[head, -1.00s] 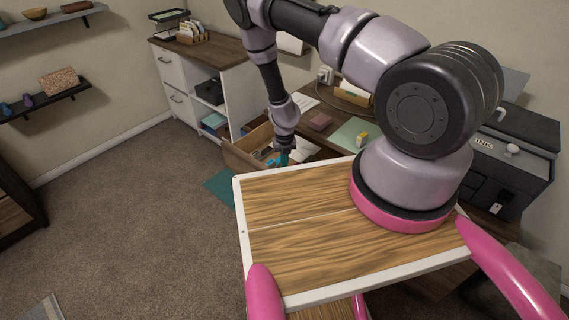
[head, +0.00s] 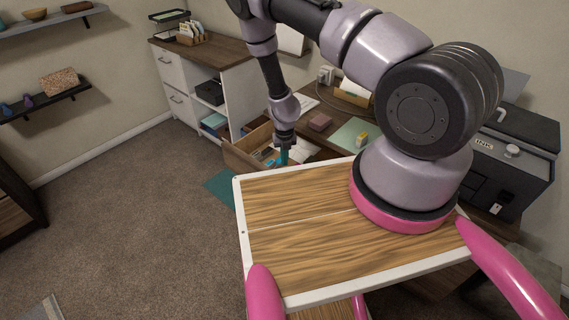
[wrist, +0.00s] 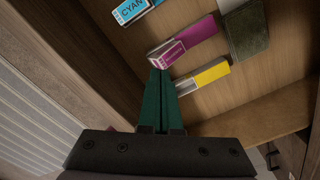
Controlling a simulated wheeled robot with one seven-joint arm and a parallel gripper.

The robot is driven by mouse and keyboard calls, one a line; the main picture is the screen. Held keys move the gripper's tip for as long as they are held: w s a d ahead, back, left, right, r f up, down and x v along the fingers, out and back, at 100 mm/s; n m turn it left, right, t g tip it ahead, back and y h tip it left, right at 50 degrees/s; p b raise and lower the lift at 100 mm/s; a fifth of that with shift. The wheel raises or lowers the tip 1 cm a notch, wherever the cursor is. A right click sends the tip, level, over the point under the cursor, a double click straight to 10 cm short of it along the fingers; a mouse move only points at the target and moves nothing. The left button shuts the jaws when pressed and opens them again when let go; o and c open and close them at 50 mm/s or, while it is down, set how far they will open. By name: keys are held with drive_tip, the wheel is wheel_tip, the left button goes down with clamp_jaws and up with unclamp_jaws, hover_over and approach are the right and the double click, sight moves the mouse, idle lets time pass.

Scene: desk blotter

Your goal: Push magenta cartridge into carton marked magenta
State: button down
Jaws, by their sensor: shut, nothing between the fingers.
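In the wrist view, the magenta carton (wrist: 195,37) lies in an open wooden drawer, with a pale labelled end (wrist: 167,54) facing my fingers. I cannot clearly tell the magenta cartridge apart from the carton, or how deep it sits. My gripper (wrist: 158,73) has its teal fingers shut and empty, with the tips close by the labelled end; whether they touch it I cannot tell. In the head view, my gripper (head: 284,158) is at the drawer (head: 240,158), and the magenta carton is not clear there.
A cyan-labelled carton (wrist: 130,9) and a yellow-and-white carton (wrist: 205,78) lie on either side of the magenta one. The drawer's wooden wall (wrist: 255,118) runs close by. A printer (head: 512,150) stands on the desk at right.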

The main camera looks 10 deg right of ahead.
wheel_tip(320, 180, up, 10)
drive_tip(key=shift+r, duration=0.25)
idle(0.7)
